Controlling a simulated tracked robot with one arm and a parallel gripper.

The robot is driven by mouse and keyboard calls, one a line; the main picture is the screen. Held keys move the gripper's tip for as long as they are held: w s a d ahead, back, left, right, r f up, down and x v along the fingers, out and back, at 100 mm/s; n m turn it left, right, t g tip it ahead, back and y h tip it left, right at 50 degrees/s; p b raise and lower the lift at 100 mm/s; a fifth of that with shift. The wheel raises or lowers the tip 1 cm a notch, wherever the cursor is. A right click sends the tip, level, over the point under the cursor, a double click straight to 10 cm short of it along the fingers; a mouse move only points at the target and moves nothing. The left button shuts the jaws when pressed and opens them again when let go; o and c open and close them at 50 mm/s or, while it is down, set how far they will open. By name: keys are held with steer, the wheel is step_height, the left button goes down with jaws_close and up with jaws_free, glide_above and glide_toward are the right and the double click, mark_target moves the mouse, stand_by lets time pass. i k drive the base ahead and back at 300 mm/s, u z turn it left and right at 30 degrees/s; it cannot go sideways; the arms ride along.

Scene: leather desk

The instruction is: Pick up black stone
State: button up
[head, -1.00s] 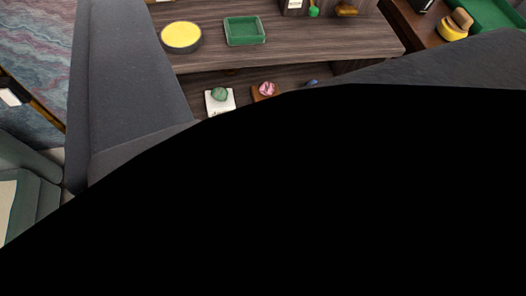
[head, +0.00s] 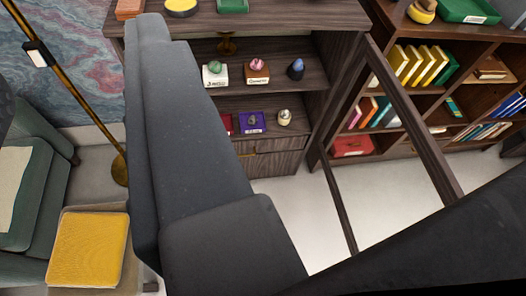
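A dark blue-black stone (head: 296,69) stands on the upper inner shelf of a dark wooden cabinet (head: 335,42), at the right of a row of stones. A pink stone (head: 257,65) on a brown labelled base and a green stone (head: 214,67) on a white labelled base are to its left. On the shelf below, a purple labelled holder (head: 252,122) bears a small dark item that I cannot make out. My gripper's fingertips do not show; large dark grey parts that look like my own arm cover the picture's middle left and lower right.
The cabinet top carries a yellow-topped round dish (head: 181,6) and a green tray (head: 232,5). A bookcase (head: 470,60) stands at right. A dark frame (head: 415,125) crosses right of the cabinet. A brass lamp pole (head: 75,100) and yellow cushion (head: 90,249) are at left. Pale floor (head: 310,225) shows below.

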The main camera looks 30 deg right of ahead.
mark_target(252, 119)
steer(key=k, duration=0.95)
steer(key=z, duration=0.5)
steer(key=i, duration=1)
steer(key=u, duration=0.05)
